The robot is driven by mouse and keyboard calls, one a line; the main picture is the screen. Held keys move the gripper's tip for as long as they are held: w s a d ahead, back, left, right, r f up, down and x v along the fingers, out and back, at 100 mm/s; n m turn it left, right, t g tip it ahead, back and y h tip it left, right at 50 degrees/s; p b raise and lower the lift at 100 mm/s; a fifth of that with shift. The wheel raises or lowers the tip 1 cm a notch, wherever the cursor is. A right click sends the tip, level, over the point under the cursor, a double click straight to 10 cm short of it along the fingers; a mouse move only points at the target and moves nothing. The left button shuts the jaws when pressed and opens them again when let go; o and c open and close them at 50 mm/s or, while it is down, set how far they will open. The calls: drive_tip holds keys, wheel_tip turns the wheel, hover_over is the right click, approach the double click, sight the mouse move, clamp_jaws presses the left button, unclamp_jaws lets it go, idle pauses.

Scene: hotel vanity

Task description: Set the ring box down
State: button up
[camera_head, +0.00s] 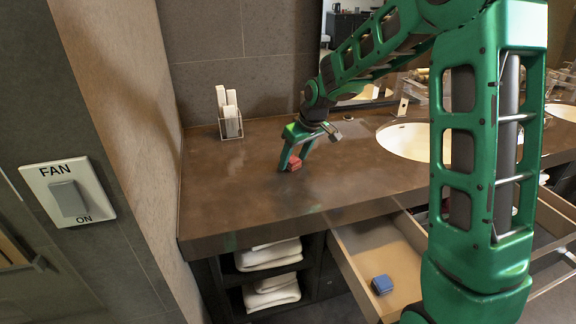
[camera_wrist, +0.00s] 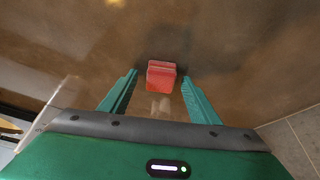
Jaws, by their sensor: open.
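A small red ring box (camera_head: 294,164) rests on the brown vanity counter (camera_head: 230,190), left of the nearest sink. It also shows in the wrist view (camera_wrist: 161,75), upright just beyond and between my fingertips. My gripper (camera_head: 295,157) is open, low over the counter, with a finger on each side of the box. In the wrist view, gaps show between the box and both fingers (camera_wrist: 160,88).
A clear holder with white items (camera_head: 230,122) stands at the back left. A sink (camera_head: 405,142) and faucet (camera_head: 402,98) are to the right. Folded towels (camera_head: 268,255) fill shelves under the counter. A fan switch (camera_head: 70,198) is on the left wall. The counter's left part is clear.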

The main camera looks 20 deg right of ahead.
drive_tip(key=c, duration=1.2)
